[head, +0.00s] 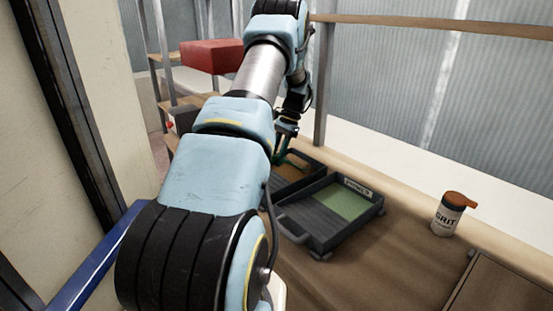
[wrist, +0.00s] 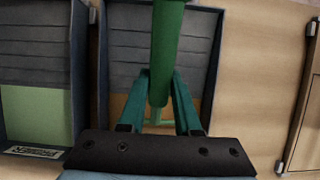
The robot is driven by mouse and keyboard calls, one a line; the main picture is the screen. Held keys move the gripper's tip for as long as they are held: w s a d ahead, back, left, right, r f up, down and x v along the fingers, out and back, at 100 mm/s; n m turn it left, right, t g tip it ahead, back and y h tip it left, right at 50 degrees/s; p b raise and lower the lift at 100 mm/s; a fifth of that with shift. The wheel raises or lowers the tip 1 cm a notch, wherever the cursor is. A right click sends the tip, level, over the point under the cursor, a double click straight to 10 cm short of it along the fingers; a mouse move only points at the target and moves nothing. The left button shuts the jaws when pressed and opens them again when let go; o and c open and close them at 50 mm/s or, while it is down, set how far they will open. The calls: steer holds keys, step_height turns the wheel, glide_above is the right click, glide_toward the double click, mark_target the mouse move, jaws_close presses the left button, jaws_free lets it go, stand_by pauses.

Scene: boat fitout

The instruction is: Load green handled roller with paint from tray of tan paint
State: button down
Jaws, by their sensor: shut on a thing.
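My gripper (wrist: 160,88) is shut on the green handle (wrist: 168,35) of the roller, its teal fingers on either side. In the head view my gripper (head: 285,135) is small and far off, partly behind my arm, with a bit of green roller (head: 283,156) below it. The tray of tan paint (wrist: 209,60) is dark grey and ribbed, with the tan paint (wrist: 126,104) partly hidden behind the gripper. The tray also shows in the head view (head: 312,166). The gripper and roller are over this tray. I cannot make out the roller's sleeve or whether it touches paint.
A tray of green paint (head: 337,229) stands beside the tan one; it also shows in the wrist view (wrist: 35,60). A grit canister (head: 447,217) with an orange top and a wooden panel (head: 500,287) are to the right. A red block (head: 212,57) is at the back.

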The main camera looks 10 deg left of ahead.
steer(key=shift+r+p, duration=2)
steer(key=shift+r, duration=1.45)
